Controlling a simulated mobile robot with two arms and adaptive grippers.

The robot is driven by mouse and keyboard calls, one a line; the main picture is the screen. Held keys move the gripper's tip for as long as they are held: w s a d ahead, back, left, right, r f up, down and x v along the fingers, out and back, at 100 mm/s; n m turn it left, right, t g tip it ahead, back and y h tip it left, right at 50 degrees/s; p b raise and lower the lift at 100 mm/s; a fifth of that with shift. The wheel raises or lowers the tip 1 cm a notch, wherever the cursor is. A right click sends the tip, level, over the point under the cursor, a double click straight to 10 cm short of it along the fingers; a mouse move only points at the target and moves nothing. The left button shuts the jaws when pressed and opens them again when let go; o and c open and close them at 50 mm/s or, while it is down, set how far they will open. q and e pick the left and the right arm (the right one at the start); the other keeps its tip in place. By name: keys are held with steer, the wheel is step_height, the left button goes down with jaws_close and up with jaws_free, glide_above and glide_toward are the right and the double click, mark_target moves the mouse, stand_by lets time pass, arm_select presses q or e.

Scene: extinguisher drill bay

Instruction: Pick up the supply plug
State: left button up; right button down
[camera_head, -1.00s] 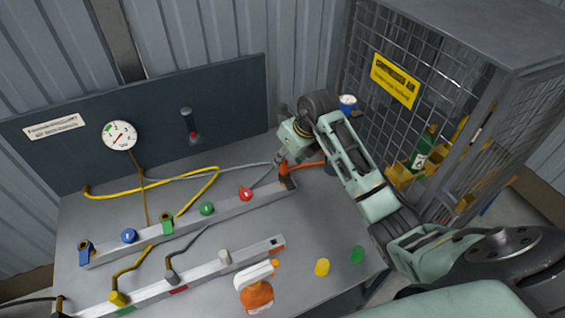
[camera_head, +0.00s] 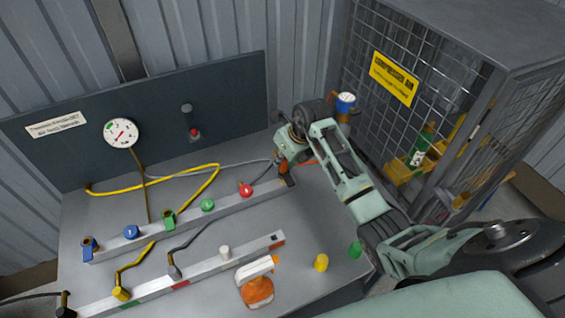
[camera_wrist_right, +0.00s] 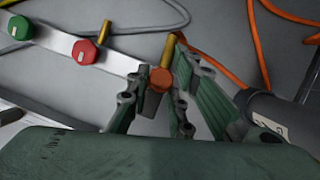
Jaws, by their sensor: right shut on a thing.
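The supply plug appears to be the orange piece (camera_head: 283,168) at the right end of the back rail; an orange hose (camera_head: 308,162) shows beside it. In the right wrist view its round orange end (camera_wrist_right: 160,80) sits between my right fingers, with a brass pin (camera_wrist_right: 169,47) just beyond. My right gripper (camera_head: 286,158) is shut on this orange piece and covers part of it. I cannot tell whether the piece is still seated at the rail. My left gripper is not in view.
The back rail (camera_head: 222,215) carries red, green and blue knobs. A front rail (camera_head: 205,278) holds yellow and grey plugs with hoses. A mesh cage (camera_head: 375,130) stands at right.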

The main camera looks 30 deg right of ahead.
steer(key=shift+r, duration=0.1)
steer(key=shift+w+d+r+b, duration=0.1)
steer(key=shift+r+b, duration=0.25)
steer(key=shift+r, duration=0.15)
step_height(320, 180, up, 3)
steer(key=shift+f+b, duration=0.2)
steer(key=shift+b, duration=0.5)
steer(key=s+d+r+b, duration=0.4)
steer(key=s+d+r, duration=0.3)
steer(key=s, duration=0.2)
steer(key=shift+d+r, duration=0.15)
steer(key=shift+d, duration=0.1)
